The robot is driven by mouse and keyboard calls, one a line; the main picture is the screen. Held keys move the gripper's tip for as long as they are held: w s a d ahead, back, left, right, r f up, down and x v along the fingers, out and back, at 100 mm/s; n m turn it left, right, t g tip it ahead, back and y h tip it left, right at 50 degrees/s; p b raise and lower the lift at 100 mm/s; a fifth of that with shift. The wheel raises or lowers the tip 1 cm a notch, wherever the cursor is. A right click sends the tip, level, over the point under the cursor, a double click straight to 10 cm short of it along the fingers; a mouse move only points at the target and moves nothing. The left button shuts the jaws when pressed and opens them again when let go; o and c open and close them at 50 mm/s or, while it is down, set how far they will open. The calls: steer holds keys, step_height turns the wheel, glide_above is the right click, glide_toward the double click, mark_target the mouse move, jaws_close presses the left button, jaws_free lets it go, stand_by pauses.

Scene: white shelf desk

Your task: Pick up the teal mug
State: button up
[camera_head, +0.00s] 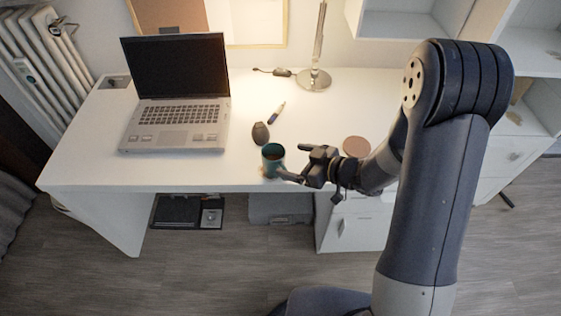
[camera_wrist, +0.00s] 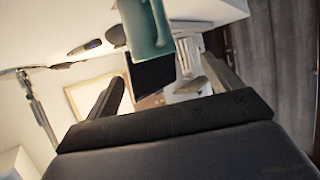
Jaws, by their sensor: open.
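The teal mug (camera_head: 272,158) stands upright on the white desk (camera_head: 90,172), close to its front edge, with dark contents showing inside. My gripper (camera_head: 292,163) is open just to the right of the mug, its two fingers pointing left toward it. In the wrist view the mug (camera_wrist: 147,25) shows at the top, cut off by the frame, beyond and between my open fingers (camera_wrist: 165,85). The gap between the fingers looks empty. I cannot tell whether the lower finger touches the mug.
A dark oval object (camera_head: 261,133) sits just behind the mug, with a marker (camera_head: 277,112) beyond it. An open laptop (camera_head: 175,100) stands at left. A lamp base (camera_head: 314,79) is at the back. A round pinkish coaster (camera_head: 356,146) lies right of my gripper.

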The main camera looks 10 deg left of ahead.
mark_target(265, 150)
steer(key=x, duration=0.7)
steer(key=shift+w+a+f+p, duration=0.15)
steer(key=shift+w+f+p, duration=0.15)
steer(key=shift+w, duration=0.25)
steer(key=shift+r, duration=0.1)
steer(key=c, duration=1.2)
steer(key=shift+c, duration=0.5)
steer(key=shift+r, duration=0.15)
